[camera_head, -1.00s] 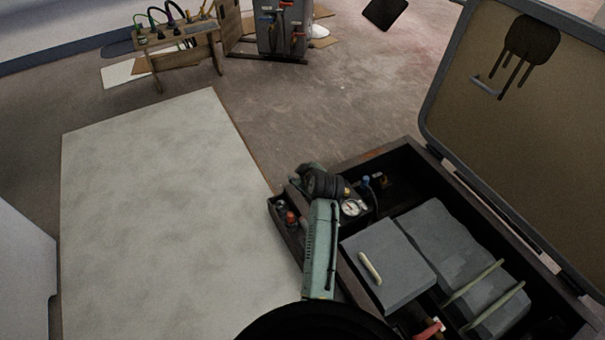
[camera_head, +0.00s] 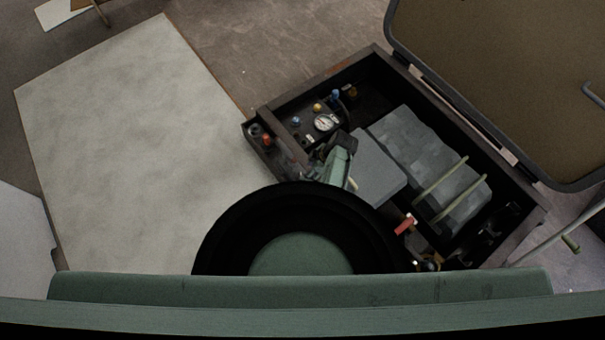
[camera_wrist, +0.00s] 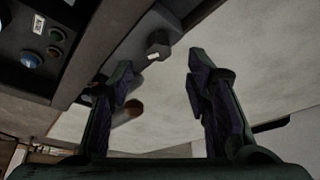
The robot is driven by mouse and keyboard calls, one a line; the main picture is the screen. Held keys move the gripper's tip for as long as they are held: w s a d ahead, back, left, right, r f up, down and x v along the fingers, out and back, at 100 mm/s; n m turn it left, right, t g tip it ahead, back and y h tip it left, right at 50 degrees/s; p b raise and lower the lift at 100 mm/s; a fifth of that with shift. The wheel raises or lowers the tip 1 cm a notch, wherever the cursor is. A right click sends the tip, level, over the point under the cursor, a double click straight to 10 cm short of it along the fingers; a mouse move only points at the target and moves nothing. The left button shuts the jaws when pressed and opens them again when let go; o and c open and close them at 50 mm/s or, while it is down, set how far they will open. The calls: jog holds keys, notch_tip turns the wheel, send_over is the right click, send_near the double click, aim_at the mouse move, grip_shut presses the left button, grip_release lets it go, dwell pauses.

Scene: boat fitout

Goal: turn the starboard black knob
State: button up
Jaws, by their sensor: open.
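A dark faceted knob (camera_wrist: 158,45) stands on the edge ledge of the box in the wrist view. A reddish-brown-tipped knob (camera_wrist: 130,112) is below it, partly behind the left finger. My gripper (camera_wrist: 160,64) is open and empty, with the dark knob in the gap between its fingertips in the picture; I cannot tell the depth left between them. In the head view, a black knob (camera_head: 254,129) and a red knob (camera_head: 266,140) sit on the box's left ledge. My arm covers part of the box there, and the fingers are not clear.
The open box (camera_head: 318,86) holds a gauge (camera_head: 324,122), blue fittings, grey blocks and rods. Its lid (camera_head: 490,80) stands raised at the right. A blue button (camera_wrist: 31,59) shows on the panel. A pale flat board (camera_head: 130,140) lies left of the box, bare.

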jog(key=b+x, duration=0.1)
jog(key=x, duration=0.6)
jog(key=shift+w, duration=0.1)
jog(key=shift+c, duration=0.4)
grip_shut()
